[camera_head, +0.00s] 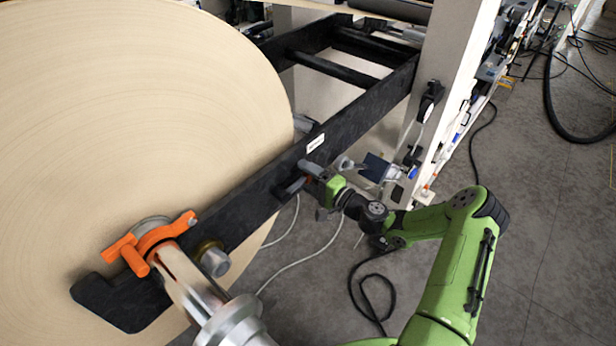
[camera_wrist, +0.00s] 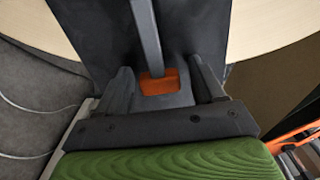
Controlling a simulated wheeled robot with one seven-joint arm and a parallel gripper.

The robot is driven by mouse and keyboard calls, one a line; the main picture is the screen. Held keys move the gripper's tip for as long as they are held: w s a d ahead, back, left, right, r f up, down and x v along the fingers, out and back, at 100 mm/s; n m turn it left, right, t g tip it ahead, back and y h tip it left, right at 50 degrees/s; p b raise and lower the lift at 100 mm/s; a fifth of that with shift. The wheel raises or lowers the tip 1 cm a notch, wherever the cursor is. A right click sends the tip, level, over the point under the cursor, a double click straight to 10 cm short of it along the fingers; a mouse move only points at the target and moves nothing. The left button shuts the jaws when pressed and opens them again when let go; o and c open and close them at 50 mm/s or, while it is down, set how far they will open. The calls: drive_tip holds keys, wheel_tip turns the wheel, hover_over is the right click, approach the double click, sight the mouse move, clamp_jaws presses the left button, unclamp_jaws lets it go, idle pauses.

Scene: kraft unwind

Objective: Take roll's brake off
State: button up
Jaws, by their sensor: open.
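The big kraft paper roll (camera_head: 120,110) fills the left of the head view, beside a long black arm (camera_head: 350,125) of the unwind stand. My gripper (camera_head: 293,178) is at the side of this black arm, near its middle. In the wrist view my gripper (camera_wrist: 161,66) is open, with one finger on each side of a grey bar (camera_wrist: 146,35). The bar's lower end meets an orange patch (camera_wrist: 158,83) between the fingers. The bar looks like a lever, perhaps the brake's. I cannot tell whether the fingers touch it. In the head view my gripper hides it.
An orange clamp (camera_head: 155,237) with a handle sits around the roll's shaft (camera_head: 190,280) at lower left. A white machine post (camera_head: 455,75) stands right of my gripper. Cables (camera_head: 375,285) lie on the grey floor (camera_head: 540,240), which is mostly clear at right.

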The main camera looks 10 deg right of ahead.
clamp_jaws()
idle(0.3)
